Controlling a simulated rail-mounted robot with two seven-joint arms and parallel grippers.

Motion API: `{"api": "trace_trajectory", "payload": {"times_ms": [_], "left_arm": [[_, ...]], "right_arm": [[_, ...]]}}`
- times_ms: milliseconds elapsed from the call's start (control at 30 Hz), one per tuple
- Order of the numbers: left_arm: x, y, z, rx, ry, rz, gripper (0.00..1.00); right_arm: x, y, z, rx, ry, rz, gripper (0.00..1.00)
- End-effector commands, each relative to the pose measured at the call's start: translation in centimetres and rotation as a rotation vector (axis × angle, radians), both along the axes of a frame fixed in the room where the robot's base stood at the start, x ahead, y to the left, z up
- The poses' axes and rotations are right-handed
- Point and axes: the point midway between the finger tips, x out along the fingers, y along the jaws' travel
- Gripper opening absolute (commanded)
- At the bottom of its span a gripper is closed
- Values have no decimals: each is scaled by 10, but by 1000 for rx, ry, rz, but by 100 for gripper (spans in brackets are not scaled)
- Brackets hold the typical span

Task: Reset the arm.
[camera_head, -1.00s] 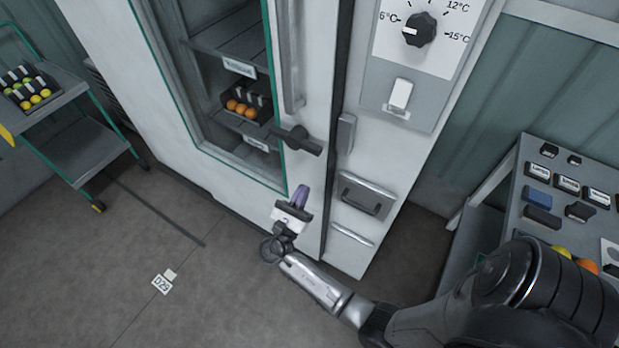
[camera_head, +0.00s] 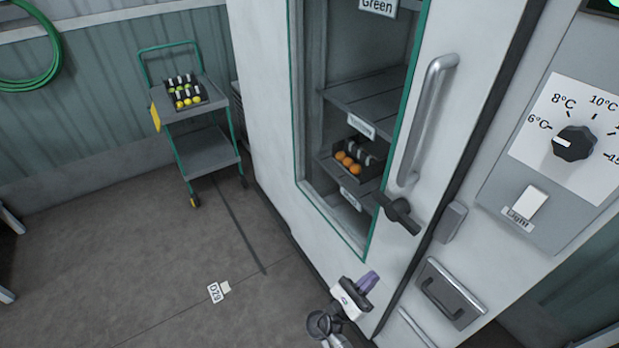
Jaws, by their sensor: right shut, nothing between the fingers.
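My right gripper (camera_head: 368,282) is at the bottom of the head view, with purple fingers and a white body. It is shut and empty. It is in front of the lower part of the white cabinet door (camera_head: 446,110), below the dark door latch (camera_head: 401,214). I cannot tell whether it touches the door. Most of my right arm is cut off by the bottom edge. My left gripper is not in view.
The cabinet's glass door shows shelves and a tray of orange tomatoes (camera_head: 347,163). A control panel with a temperature dial (camera_head: 574,143) and light switch (camera_head: 529,203) is at the right. A green-framed cart (camera_head: 209,150) stands at the left. The floor (camera_head: 120,260) between is mostly clear.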

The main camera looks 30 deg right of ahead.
Motion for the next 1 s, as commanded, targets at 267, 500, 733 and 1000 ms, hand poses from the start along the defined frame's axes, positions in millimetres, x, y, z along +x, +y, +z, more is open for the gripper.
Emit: {"api": "trace_trajectory", "payload": {"times_ms": [267, 500, 733, 1000], "left_arm": [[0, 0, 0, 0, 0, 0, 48], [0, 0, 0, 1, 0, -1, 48], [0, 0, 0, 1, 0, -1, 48], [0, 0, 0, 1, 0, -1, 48]], "right_arm": [[0, 0, 0, 7, -62, 42, 0], [-3, -9, -14, 138, -387, 213, 0], [-9, -32, -43, 536, -941, 232, 0], [6, -17, -53, 1033, -1639, 92, 0]]}}
